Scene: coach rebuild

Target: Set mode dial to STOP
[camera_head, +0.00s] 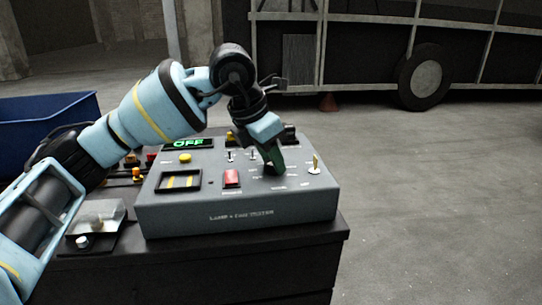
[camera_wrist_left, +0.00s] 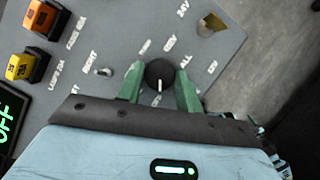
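The mode dial (camera_wrist_left: 160,75) is a round black knob with a white pointer line, on the sloping grey face of the tester box (camera_head: 237,206). In the wrist view its line points down, toward my gripper's body. Small labels surround it, mostly too blurred to read. My left gripper (camera_head: 271,168) reaches down onto the box from above. In the wrist view the green fingers of the left gripper (camera_wrist_left: 160,82) lie on either side of the dial, closed against it. My right gripper is not in view.
A blue bin (camera_head: 40,118) is at left. Open floor lies at right, with a bus frame (camera_head: 380,45) behind.

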